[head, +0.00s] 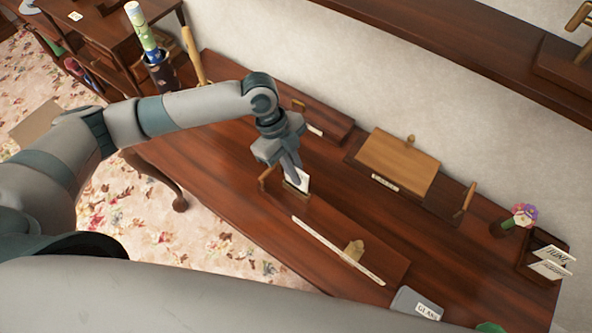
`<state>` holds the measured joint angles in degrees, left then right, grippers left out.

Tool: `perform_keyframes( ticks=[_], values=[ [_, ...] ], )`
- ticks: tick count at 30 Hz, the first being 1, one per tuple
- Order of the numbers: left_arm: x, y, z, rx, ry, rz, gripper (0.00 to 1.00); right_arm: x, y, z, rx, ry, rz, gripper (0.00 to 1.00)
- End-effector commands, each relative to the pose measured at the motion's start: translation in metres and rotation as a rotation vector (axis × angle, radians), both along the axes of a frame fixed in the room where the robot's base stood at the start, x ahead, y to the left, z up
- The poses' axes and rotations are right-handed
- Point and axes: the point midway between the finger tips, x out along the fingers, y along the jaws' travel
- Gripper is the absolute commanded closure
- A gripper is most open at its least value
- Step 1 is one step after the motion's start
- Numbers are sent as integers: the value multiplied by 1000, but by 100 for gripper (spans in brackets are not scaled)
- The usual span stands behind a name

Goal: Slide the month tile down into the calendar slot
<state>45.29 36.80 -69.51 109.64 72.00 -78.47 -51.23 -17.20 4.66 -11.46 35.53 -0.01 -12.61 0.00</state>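My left gripper (293,177) points down over the desk, its fingers close together in front of a small white tile (304,181). The tile stands upright at a small wooden holder (297,194), which looks like the calendar slot. The fingers hide part of the tile, so I cannot tell whether they grip it or how deep it sits. No writing on it is readable. A wooden box (535,243) at the right holds white lettered cards (553,262); one seems to read JUNE. My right gripper is not in view.
A dark shelf (470,55) runs along the wall.

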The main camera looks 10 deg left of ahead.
Motion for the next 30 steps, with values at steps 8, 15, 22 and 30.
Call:
perform_keyframes(
  ticks=[8,15,22,30],
  values=[
    [0,0,-6,0,0,0,100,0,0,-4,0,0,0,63],
    [0,0,-11,0,1,0,100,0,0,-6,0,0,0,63],
    [0,0,-16,0,1,0,100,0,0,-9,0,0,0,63],
    [0,0,-22,0,1,0,100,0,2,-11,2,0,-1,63]
  ],
)
